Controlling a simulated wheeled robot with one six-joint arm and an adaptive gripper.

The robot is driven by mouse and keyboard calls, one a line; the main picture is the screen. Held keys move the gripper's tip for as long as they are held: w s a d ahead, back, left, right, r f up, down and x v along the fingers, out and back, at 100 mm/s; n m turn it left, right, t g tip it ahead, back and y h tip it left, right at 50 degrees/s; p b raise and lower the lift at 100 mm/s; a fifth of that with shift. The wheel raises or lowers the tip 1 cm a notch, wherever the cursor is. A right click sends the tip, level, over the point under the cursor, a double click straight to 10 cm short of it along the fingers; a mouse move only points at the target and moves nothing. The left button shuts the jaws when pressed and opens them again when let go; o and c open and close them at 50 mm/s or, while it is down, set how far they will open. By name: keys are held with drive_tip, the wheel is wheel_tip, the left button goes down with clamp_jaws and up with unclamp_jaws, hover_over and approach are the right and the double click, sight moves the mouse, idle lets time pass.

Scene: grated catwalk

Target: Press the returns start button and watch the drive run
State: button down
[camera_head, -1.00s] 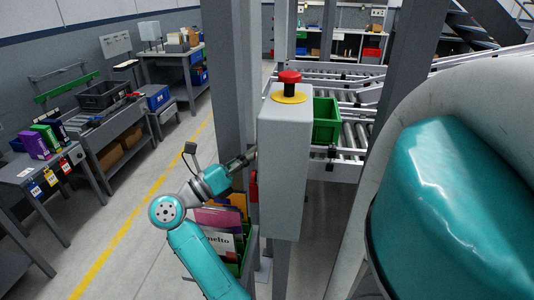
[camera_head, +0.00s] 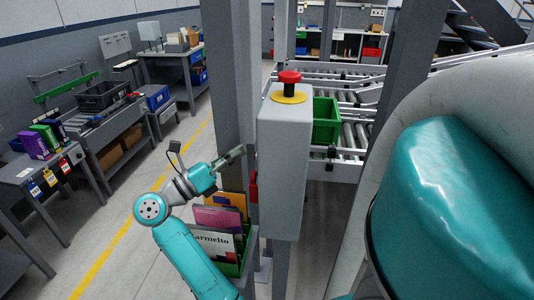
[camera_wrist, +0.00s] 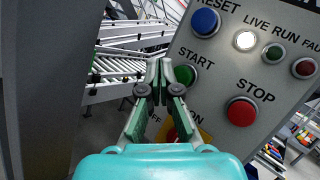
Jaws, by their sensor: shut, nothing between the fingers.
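The control box (camera_head: 284,165) stands on a post in the head view, its labelled face turned away. In the wrist view its grey panel (camera_wrist: 215,75) carries a green START button (camera_wrist: 186,74), a blue RESET button (camera_wrist: 205,22) and a red STOP button (camera_wrist: 242,111). The LIVE lamp (camera_wrist: 245,40) is bright white; the RUN lamp (camera_wrist: 274,53) looks dark green and the FAULT lamp (camera_wrist: 304,68) dark red. My gripper (camera_head: 240,151) is shut and empty, left of the box. Its fingertips (camera_wrist: 160,68) appear just left of START, seemingly apart from the panel.
A red mushroom button (camera_head: 289,77) on a yellow disc tops the box. Grey uprights (camera_head: 229,70) stand close beside my gripper. A roller conveyor (camera_head: 352,135) with a green bin (camera_head: 326,122) lies behind. A green crate of books (camera_head: 233,268) sits below the arm.

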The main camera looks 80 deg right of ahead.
drive_tip(key=shift+w+a, duration=0.2)
drive_tip(key=shift+w, duration=1.5)
